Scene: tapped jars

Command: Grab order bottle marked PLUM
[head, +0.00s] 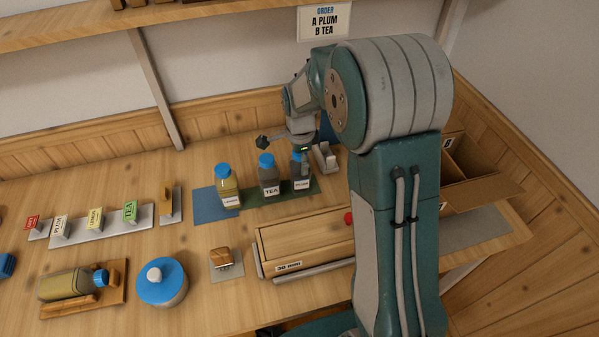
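The bottle that appears to be marked PLUM (301,184) stands upright at the right end of a row of three, dark with a blue cap and a small white label. The TEA bottle (270,180) stands just left of it, and a yellow bottle (228,188), its label hard to read, stands further left. My gripper (302,153) is at the top of the PLUM bottle and partly covers its cap. Its fingers are too small and hidden to show whether they are open or closed on the cap. An order card (324,22) on the wall reads A PLUM, B TEA.
A wooden box (305,243) marked 30 mm lies in front of the bottles. Coloured tags (130,212), a blue-lidded jar (162,282) and a lying bottle (70,284) are at left. A divided carton (470,168) stands right, partly behind my arm.

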